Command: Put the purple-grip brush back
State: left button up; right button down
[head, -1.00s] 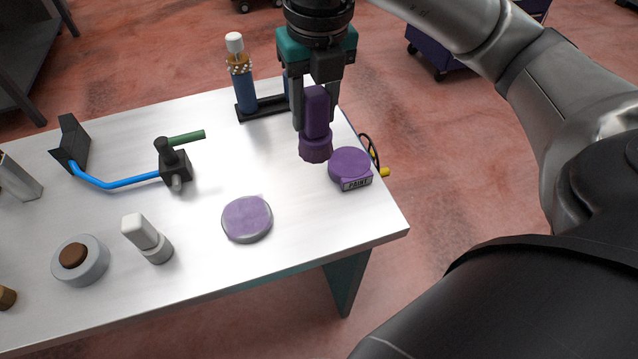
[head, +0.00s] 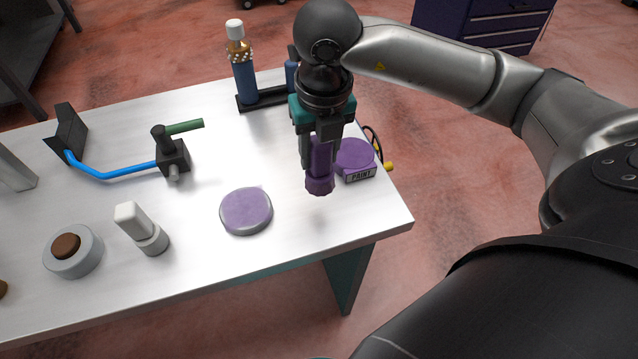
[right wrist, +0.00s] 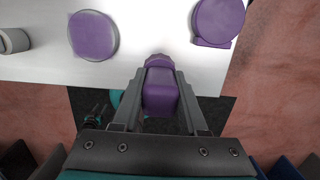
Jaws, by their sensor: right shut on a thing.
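The purple-grip brush (head: 320,182) is upright in my right gripper (head: 321,158), in front of the PAINT pot in the head view. The gripper is shut on its purple grip, which also shows between the fingers in the right wrist view (right wrist: 160,95). The brush's lower end points down at the table; I cannot tell the gap beneath it. A purple pot labelled PAINT (head: 355,158) stands just right of and behind the brush. A round purple-topped disc (head: 246,210) lies to its left. My left gripper is out of view.
The white table (head: 215,275) also carries a grey cylinder with a white block (head: 140,228), a grey ring with a brown centre (head: 72,251), a blue-pipe tool (head: 115,178) and a blue bottle (head: 243,72) in a black rack (head: 265,97). Its front right surface is clear.

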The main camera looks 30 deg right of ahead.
aim_at(325, 145)
notch_tip(325, 145, down, 8)
jog(key=shift+r+b, duration=0.15)
jog(key=shift+b, duration=0.45)
jog(key=shift+c, duration=2.2)
grip_release()
jog(key=shift+f, duration=0.2)
jog(key=shift+r, duration=0.4)
jog(key=r+p, duration=0.1)
jog(key=r, duration=0.3)
jog(key=s+r+p, duration=0.1)
jog(key=r, duration=0.8)
jog(key=shift+s+r+p, duration=0.25)
jog(key=shift+s+p, duration=0.05)
jog(key=shift+p, duration=0.1)
jog(key=shift+s+r, duration=0.1)
jog(key=shift+r, duration=0.35)
